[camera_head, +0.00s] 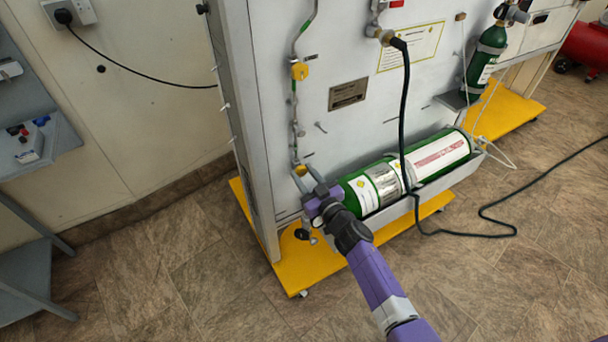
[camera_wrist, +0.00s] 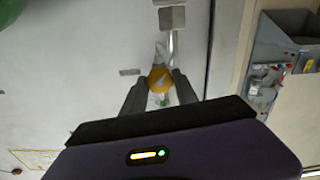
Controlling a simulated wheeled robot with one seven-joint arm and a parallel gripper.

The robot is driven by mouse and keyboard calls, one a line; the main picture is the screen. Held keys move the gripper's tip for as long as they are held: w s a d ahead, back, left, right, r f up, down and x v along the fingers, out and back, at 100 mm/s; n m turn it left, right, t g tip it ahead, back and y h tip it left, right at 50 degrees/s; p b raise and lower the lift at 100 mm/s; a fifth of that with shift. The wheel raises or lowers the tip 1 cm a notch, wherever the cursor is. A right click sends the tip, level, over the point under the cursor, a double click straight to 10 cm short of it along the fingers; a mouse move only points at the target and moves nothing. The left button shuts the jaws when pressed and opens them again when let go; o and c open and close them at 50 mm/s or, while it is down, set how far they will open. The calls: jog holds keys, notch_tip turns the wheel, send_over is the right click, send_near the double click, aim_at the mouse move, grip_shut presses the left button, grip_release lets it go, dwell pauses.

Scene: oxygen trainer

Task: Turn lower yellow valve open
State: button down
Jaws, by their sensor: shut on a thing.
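The lower yellow valve (camera_head: 300,170) sits low on the left side of the grey trainer panel, on a thin vertical pipe. In the wrist view the yellow valve knob (camera_wrist: 160,79) is between the two fingers of my gripper (camera_wrist: 161,86), which is shut on it. In the head view my gripper (camera_head: 307,177) reaches the knob from the front right, and its fingers partly hide the valve. A white mark shows on the knob's face. How far the valve is turned cannot be told.
An upper yellow valve (camera_head: 299,71) is higher on the same pipe. A green and white oxygen cylinder (camera_head: 430,163) lies in a tray right of my gripper. A black hose (camera_head: 404,100) hangs before the panel.

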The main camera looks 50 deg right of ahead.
jog(key=n, duration=0.4)
dwell(0.3)
jog(key=c, duration=0.9)
grip_release()
jog(key=shift+c, duration=0.2)
jog(key=shift+s, duration=0.1)
jog(key=p+v, duration=0.1)
jog(key=v, duration=0.6)
jog(key=shift+s, duration=0.3)
jog(key=shift+a, duration=0.15)
